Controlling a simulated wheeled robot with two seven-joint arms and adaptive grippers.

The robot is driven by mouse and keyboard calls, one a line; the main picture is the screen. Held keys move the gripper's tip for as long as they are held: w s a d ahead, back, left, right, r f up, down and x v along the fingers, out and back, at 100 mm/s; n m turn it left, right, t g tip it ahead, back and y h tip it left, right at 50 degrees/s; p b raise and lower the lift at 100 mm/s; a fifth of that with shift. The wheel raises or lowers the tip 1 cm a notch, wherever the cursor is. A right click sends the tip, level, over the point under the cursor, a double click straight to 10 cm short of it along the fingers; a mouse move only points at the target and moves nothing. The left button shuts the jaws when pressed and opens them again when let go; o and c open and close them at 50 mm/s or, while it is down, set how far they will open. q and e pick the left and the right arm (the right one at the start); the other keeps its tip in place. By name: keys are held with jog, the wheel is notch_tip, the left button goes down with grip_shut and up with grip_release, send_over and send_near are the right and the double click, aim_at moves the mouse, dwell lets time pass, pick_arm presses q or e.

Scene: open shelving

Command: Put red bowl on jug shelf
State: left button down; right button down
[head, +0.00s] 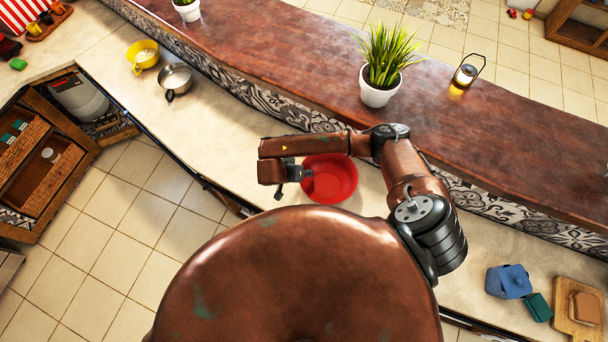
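The red bowl (338,182) is on or just above the pale counter, below the raised wooden bar top. My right arm comes in from the right and bends over the bowl. Its gripper (303,174) is at the bowl's left rim, with its fingers partly hidden, so I cannot tell whether it grips the rim. My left gripper is not in view. An open shelf unit (30,200) stands at the far left, with a small white item (50,154) inside. I cannot make out a jug for certain.
A yellow bowl (143,58) and a metal pan (176,80) stand on the counter's far left. A potted plant (380,94) and a lantern (465,76) stand on the bar top. A blue container (509,281) and a cutting board (572,325) lie at right. Tiled floor is clear at left.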

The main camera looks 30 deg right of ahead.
notch_tip(320, 180, down, 2)
jog(key=shift+a+f, duration=0.1)
jog(key=shift+f, duration=0.1)
jog(key=c, duration=1.7)
grip_release()
